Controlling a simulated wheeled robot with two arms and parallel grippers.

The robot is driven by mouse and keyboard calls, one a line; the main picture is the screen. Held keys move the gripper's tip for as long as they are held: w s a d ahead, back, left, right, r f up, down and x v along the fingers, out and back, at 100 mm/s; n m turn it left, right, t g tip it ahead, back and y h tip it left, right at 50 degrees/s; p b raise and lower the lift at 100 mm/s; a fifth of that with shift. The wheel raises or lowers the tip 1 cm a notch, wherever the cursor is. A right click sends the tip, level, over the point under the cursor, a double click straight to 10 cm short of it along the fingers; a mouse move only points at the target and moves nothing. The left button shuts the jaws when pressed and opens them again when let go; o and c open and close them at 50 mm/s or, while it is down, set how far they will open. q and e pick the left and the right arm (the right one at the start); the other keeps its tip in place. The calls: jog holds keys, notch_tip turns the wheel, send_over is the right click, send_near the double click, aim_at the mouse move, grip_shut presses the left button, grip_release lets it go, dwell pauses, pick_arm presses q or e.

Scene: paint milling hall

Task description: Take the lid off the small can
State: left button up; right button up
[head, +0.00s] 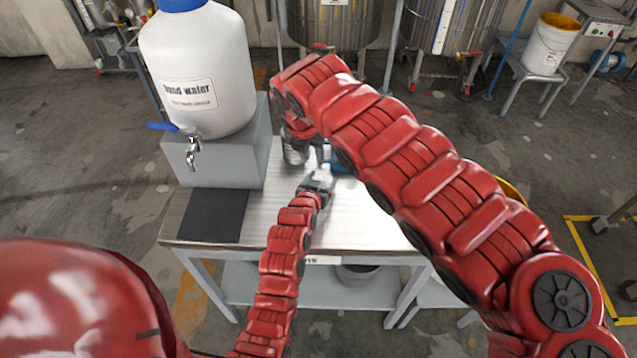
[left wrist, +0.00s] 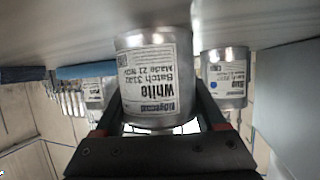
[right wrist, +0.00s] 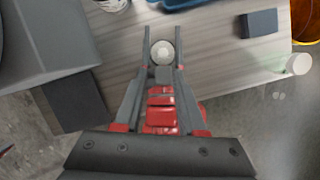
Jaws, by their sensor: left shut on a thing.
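In the left wrist view a silver can (left wrist: 158,75) with a white label reading "White" stands between the fingers of my left gripper (left wrist: 160,100), which is shut on it. The can appears upside down in that view. In the head view my left gripper (head: 320,180) is low over the bench. In the right wrist view my right gripper (right wrist: 162,38) is open, and a pale round top (right wrist: 163,52), apparently the held can's, shows between its fingers. I cannot tell whether the fingers touch it. My right arm largely hides this area in the head view.
A second can (left wrist: 224,78) with a blue dot and a smaller can (left wrist: 95,92) stand behind the held one. A large water container (head: 200,70) sits on a grey block at the bench's left. A dark box (right wrist: 260,22) lies toward the right.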

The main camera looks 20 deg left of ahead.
send_over(319, 179)
jog(key=s, duration=0.2)
notch_tip(319, 179, down, 6)
jog(key=shift+f, duration=0.2)
jog(key=x, duration=0.4)
jog(key=shift+a+f, duration=0.15)
jog(key=shift+f, duration=0.05)
jog(key=shift+w+f, duration=0.2)
jog(key=shift+f, duration=0.15)
grip_shut()
